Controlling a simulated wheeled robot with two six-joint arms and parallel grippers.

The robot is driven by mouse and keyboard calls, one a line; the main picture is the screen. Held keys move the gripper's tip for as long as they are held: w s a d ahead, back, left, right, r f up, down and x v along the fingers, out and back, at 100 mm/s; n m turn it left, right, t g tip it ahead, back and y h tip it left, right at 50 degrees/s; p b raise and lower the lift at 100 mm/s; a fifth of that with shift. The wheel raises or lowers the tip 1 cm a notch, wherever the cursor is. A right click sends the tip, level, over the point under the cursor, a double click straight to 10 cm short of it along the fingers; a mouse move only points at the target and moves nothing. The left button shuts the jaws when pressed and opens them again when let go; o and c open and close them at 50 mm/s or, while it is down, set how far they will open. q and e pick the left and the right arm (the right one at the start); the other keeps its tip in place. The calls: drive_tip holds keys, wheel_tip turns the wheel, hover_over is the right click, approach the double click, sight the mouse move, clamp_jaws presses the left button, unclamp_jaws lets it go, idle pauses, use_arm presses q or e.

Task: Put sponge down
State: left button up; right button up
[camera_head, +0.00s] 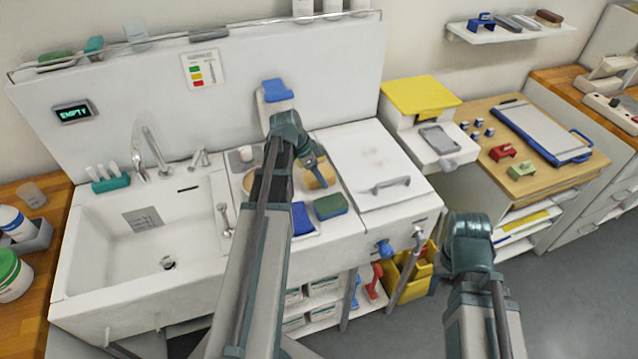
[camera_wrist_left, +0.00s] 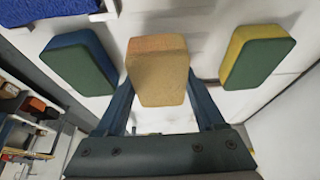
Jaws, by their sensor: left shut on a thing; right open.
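My left gripper (camera_head: 318,172) is over the counter to the right of the sink. In the left wrist view it (camera_wrist_left: 160,98) is shut on a tan-orange sponge (camera_wrist_left: 157,70), its fingers on either side. The held sponge shows partly behind the fingers in the head view (camera_head: 322,182). A blue-and-green sponge (camera_head: 330,206) lies in front of it, near the counter's front edge. The left wrist view shows one blue-and-green sponge (camera_wrist_left: 80,62) on the left and a yellow-and-green one (camera_wrist_left: 257,57) on the right. My right gripper is not visible; only its arm shows.
A blue cloth (camera_head: 301,219) lies beside the blue-and-green sponge. The sink (camera_head: 110,285) is at the left. A white lidded unit (camera_head: 375,165) with a handle stands to the right. A blue-topped white dispenser (camera_head: 277,98) is on the panel behind my left wrist.

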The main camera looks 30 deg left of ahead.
use_arm(q)
drive_tip(key=shift+f+b, duration=0.6)
drive_tip(key=shift+f, duration=0.55)
use_arm(e)
drive_tip(key=shift+f, duration=1.1)
drive_tip(key=shift+f, duration=0.1)
use_arm(q)
drive_tip(key=shift+f, duration=0.2)
drive_tip(key=o, duration=0.9)
drive_tip(key=shift+r, duration=0.1)
drive_tip(key=shift+o, duration=1.4)
drive_tip(key=shift+s, duration=0.1)
use_arm(e)
drive_tip(key=shift+f, duration=0.1)
